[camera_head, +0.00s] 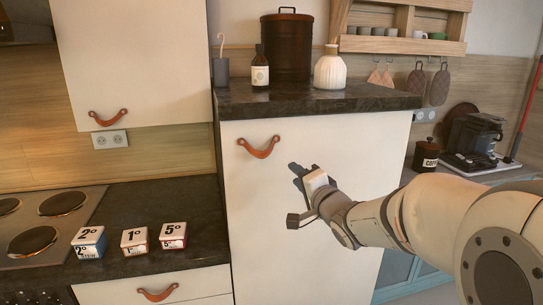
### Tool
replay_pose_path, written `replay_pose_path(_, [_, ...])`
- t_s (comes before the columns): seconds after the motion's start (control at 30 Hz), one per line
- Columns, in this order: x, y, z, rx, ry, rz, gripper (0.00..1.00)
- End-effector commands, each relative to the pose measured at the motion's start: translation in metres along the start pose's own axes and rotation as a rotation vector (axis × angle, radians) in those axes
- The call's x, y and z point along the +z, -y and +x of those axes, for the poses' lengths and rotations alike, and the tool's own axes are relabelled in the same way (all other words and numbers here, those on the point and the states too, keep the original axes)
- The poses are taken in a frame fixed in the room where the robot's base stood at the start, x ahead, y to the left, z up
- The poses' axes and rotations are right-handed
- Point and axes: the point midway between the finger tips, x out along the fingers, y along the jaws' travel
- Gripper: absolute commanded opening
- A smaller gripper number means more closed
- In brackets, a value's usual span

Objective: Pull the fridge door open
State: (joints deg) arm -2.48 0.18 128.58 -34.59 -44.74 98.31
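The fridge door (300,240) is the tall cream panel in the middle, under a dark stone top. It looks closed. Its orange-brown leather pull (259,152) hangs near the upper left of the door. My gripper (294,169) is in front of the door, to the right of and slightly below the pull, apart from it in the picture. Its dark fingers point up and left toward the pull. I cannot make out the gap between the fingers. My arm comes in from the right and covers the door's lower right part.
A dark counter (150,205) at left holds several small labelled boxes (135,240) beside a hob (45,225). A cream wall cabinet (140,60) hangs above. A canister (287,45), a bottle (260,70) and a white vase (330,70) stand on the fridge's top. A coffee machine (475,138) is at right.

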Motion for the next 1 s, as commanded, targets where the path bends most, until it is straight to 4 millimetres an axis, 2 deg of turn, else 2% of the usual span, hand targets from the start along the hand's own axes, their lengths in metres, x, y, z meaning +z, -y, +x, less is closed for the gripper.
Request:
replay_pose_path(0.13, [0.018, 0.018, 0.012, -0.146, 0.115, 0.166, 0.34])
replay_pose_path(0.3, [0.028, 0.029, 0.017, -0.209, 0.183, 0.251, 0.34])
replay_pose_path(0.43, [0.031, 0.034, 0.031, -0.215, 0.19, 0.26, 0.34])
replay_pose_path(0.73, [0.038, 0.045, 0.076, -0.214, 0.188, 0.258, 0.34])
replay_pose_path(1.0, [0.04, 0.048, 0.09, -0.214, 0.186, 0.258, 0.34])
